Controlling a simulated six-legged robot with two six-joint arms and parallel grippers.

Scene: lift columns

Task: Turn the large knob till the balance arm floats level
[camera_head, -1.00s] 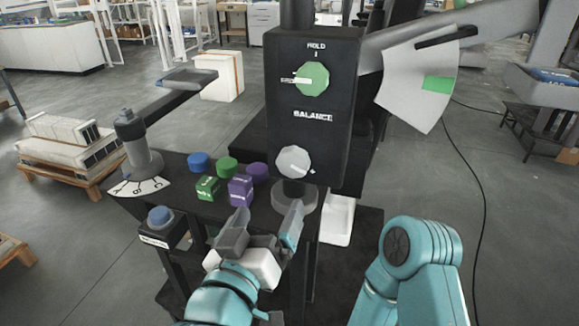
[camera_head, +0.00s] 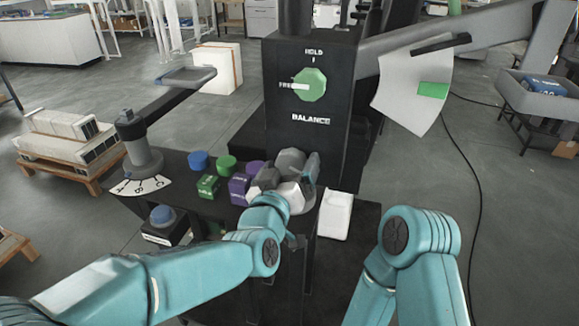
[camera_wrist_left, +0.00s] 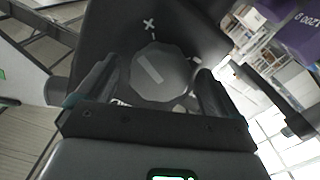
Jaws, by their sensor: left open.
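The large grey knob (camera_head: 290,160) is on the front of the black column (camera_head: 310,135), below the word BALANCE. My left gripper (camera_head: 289,174) is at the knob with its jaws open. In the left wrist view the faceted knob (camera_wrist_left: 160,72) with a pale line lies between my two fingers (camera_wrist_left: 155,88); I cannot tell whether they touch it. Plus and minus marks show beside it. The grey balance arm (camera_head: 400,38) slopes up to the right. Its dark pointer (camera_head: 441,44) is above the green band (camera_head: 433,90) on the white scale (camera_head: 400,95). My right gripper is out of view.
A green HOLD/FREE knob (camera_head: 310,85) sits above, its pale mark toward FREE. Blue, green and purple weights (camera_head: 226,165) stand on the black bench left of my gripper.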

